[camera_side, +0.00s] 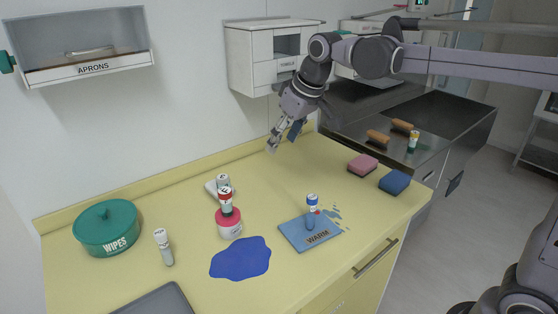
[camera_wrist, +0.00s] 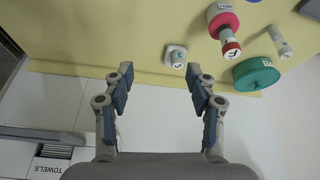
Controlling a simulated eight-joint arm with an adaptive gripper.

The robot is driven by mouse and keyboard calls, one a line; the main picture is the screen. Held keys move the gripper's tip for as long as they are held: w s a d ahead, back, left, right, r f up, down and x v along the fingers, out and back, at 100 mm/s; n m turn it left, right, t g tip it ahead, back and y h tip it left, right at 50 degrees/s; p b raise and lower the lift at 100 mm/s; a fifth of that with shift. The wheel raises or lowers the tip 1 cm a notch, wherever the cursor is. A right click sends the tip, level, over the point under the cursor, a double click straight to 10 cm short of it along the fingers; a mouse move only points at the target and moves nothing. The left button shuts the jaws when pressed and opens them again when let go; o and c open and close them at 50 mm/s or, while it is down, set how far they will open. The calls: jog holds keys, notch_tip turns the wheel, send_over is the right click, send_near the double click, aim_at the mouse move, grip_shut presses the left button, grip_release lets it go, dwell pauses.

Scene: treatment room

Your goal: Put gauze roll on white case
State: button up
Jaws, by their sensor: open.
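A small white case (camera_side: 210,189) lies flat on the yellow counter near the wall. A white, dark-topped cylinder (camera_side: 223,181) stands on it or just behind it; in the wrist view the white case (camera_wrist: 168,50) carries a lettered cylinder (camera_wrist: 178,62). A red-and-white cylinder (camera_side: 225,201) stands on a pink tin (camera_side: 229,222). I cannot tell which cylinder is the gauze roll. My gripper (camera_side: 283,136) is open and empty, above the counter's back edge.
A green WIPES tub (camera_side: 106,227) stands at the left. A flat blue patch (camera_side: 240,259) lies in front of the pink tin. Pink (camera_side: 363,164) and blue (camera_side: 395,182) blocks sit at the right. Wall cabinets (camera_side: 262,55) hang near my arm.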

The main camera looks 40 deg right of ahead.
jog(key=s+d+f, duration=0.2)
jog(key=s+f, duration=0.1)
jog(key=s, duration=0.4)
jog(key=s+d+f+m+t, duration=0.1)
jog(key=s+d+f, duration=0.1)
jog(key=s+f, duration=0.2)
jog(key=s+d+f+m+t, duration=0.1)
jog(key=s+f, duration=0.2)
jog(key=s, duration=0.6)
jog(key=shift+s+d+f+h, duration=0.3)
jog(key=shift+d+h, duration=0.1)
